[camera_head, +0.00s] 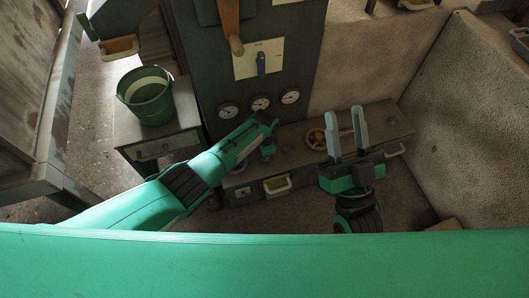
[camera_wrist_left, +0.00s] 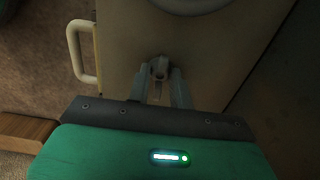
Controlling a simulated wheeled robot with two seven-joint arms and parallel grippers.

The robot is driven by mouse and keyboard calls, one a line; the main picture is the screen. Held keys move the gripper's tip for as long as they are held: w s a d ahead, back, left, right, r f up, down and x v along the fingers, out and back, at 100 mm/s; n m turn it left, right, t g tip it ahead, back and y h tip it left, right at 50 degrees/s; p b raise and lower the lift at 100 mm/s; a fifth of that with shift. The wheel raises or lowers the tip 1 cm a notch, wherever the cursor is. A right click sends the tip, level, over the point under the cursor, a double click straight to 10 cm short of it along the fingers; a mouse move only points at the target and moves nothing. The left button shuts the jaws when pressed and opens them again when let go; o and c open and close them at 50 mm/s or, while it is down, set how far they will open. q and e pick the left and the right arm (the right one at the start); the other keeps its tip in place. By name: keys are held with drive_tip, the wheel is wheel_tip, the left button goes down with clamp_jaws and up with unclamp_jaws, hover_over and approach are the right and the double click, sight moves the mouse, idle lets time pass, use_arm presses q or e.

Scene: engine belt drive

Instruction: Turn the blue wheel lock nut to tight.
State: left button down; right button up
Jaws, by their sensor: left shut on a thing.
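My left gripper (camera_wrist_left: 161,78) is shut on a small nut-like piece (camera_wrist_left: 160,66) that stands out from a pale panel in the left wrist view. I take it for the lock nut; in this dim light no blue shows on it, and the fingers hide part of it. Whether it is tight cannot be seen. In the head view my left arm reaches to the low cabinet and its own wrist hides the fingertips. My right gripper (camera_head: 347,133) is open and empty, its two grey fingers apart and pointing up, in front of the cabinet.
A reddish handwheel (camera_head: 317,139) sits on the low cabinet (camera_head: 290,152) near my right fingers. A dark panel behind carries gauges (camera_head: 261,102) and a blue lever (camera_head: 261,64). A green bucket (camera_head: 150,108) stands at the left. A pale handle (camera_wrist_left: 80,50) shows in the left wrist view.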

idle(0.5)
use_arm(q)
drive_tip(key=c, duration=1.3)
unclamp_jaws()
drive_tip(key=shift+o, duration=0.2)
drive_tip(key=shift+r, duration=0.1)
use_arm(e)
drive_tip(key=shift+w, duration=0.1)
use_arm(q)
wheel_tip(320, 180, up, 2)
drive_tip(key=shift+r+p, duration=0.25)
drive_tip(key=shift+p, duration=0.6)
wheel_tip(320, 180, up, 3)
drive_tip(key=shift+p, duration=0.75)
wheel_tip(320, 180, up, 2)
drive_tip(key=shift+r+p, duration=0.25)
drive_tip(key=shift+p, duration=0.35)
drive_tip(key=shift+r+p, duration=1)
drive_tip(key=shift+r, duration=1.75)
use_arm(e)
drive_tip(key=s+a+f+g+h, duration=0.1)
drive_tip(key=s+f+g, duration=0.1)
drive_tip(key=f+g, duration=0.5)
drive_tip(key=s+a+f+g+h, duration=0.1)
drive_tip(key=f+g, duration=0.6)
drive_tip(key=f, duration=0.5)
drive_tip(key=shift+s+n+g+h, duration=0.3)
drive_tip(key=shift+s+g, duration=0.05)
drive_tip(key=shift+g, duration=0.05)
